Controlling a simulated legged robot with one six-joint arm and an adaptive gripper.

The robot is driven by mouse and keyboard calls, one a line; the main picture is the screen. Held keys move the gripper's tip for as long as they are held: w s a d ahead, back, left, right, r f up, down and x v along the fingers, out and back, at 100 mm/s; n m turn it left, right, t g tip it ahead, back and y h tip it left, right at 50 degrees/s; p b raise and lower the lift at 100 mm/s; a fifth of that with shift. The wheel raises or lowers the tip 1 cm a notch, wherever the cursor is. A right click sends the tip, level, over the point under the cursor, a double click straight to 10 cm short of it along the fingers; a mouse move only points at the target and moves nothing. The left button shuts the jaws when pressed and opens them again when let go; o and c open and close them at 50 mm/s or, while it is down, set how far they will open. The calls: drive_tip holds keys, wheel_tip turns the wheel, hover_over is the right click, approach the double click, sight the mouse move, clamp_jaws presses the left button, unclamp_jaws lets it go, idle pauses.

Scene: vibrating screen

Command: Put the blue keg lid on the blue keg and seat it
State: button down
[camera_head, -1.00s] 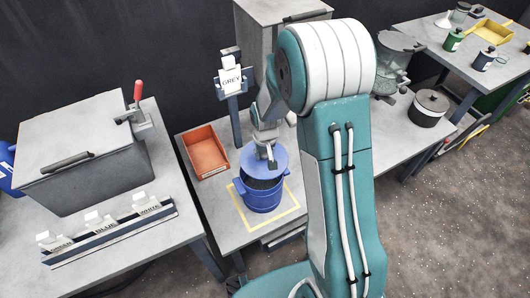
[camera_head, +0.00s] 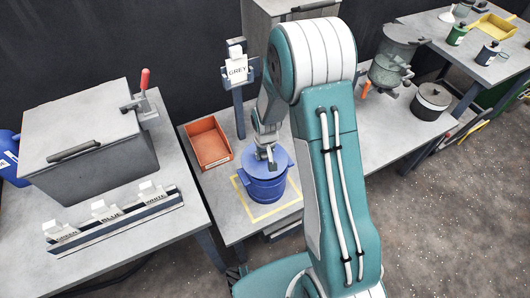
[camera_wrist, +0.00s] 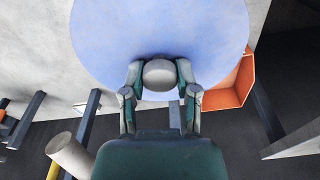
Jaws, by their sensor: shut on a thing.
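The blue keg (camera_head: 266,191) stands upright on the middle bench, inside a yellow square outline. The blue keg lid (camera_head: 283,160) lies over the keg's mouth and hides its inside. I cannot tell whether a thin gap is left under the lid. My gripper (camera_head: 268,159) is above the lid, pointing down, shut on its grey knob. In the wrist view, the two fingers of my gripper (camera_wrist: 160,76) clasp the round knob at both sides. The lid (camera_wrist: 160,30) fills the top of that view and hides the keg there.
An orange bin (camera_head: 209,144) sits left of the keg. A sign post marked GREY (camera_head: 237,70) stands behind. A grey lidded box (camera_head: 88,145) and a label rack (camera_head: 115,222) are on the left bench. A dark pot (camera_head: 430,103) stands right.

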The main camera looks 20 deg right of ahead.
drive_tip(key=shift+d, duration=0.15)
drive_tip(key=shift+d+f, duration=0.2)
drive_tip(key=shift+a+f, duration=0.2)
drive_tip(key=shift+f, duration=0.15)
drive_tip(key=shift+d+f, duration=0.1)
drive_tip(key=shift+f, duration=0.25)
drive_tip(key=shift+c, duration=1.4)
unclamp_jaws()
drive_tip(key=r, duration=0.4)
drive_tip(key=s+r, duration=0.1)
drive_tip(key=r, duration=0.6)
drive_tip(key=shift+s+r, duration=0.15)
drive_tip(key=shift+r, duration=0.2)
